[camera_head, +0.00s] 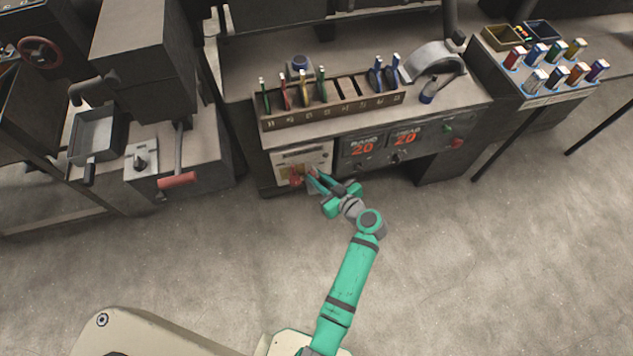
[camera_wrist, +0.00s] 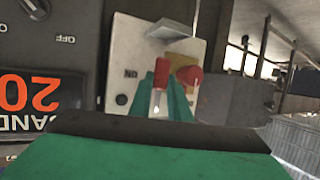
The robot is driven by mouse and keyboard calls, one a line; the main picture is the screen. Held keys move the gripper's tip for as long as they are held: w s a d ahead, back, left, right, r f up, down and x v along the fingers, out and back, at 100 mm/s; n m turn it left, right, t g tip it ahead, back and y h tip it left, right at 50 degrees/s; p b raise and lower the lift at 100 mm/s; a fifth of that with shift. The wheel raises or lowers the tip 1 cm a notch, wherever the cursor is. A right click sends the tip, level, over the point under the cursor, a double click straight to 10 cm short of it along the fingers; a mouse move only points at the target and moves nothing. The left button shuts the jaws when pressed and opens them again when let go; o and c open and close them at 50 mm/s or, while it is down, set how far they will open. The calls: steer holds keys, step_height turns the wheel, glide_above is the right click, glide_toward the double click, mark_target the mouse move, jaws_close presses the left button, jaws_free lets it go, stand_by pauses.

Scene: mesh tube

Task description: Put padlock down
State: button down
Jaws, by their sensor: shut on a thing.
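My gripper (camera_head: 314,175) is at the pale panel (camera_head: 301,160) on the lower left of the machine front. In the wrist view my gripper's teal fingers (camera_wrist: 163,88) are shut on a small red piece with a pale lower part, which looks like the padlock (camera_wrist: 162,65). Its shape is too small to tell fully, and the fingers hide part of it. The pale panel also shows in the wrist view (camera_wrist: 125,60), behind the fingers. A red knob-like part (camera_wrist: 188,75) is just right of the fingertips. I cannot tell if the padlock touches the panel.
The machine front has red number displays (camera_head: 405,138) right of my gripper. A wooden rack (camera_head: 335,110) with several tools stands on the bench above. A red-handled lever (camera_head: 178,181) sticks out at the left. The floor (camera_head: 480,270) in front is clear.

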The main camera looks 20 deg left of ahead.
steer(key=shift+w+a+f, duration=0.1)
steer(key=shift+a+f, duration=0.05)
steer(key=shift+w+a+f, duration=0.1)
steer(key=shift+a+f, duration=0.1)
steer(key=shift+f, duration=1.6)
steer(key=shift+f, duration=0.1)
steer(key=c, duration=1.7)
jaws_free()
steer(key=shift+o, duration=0.2)
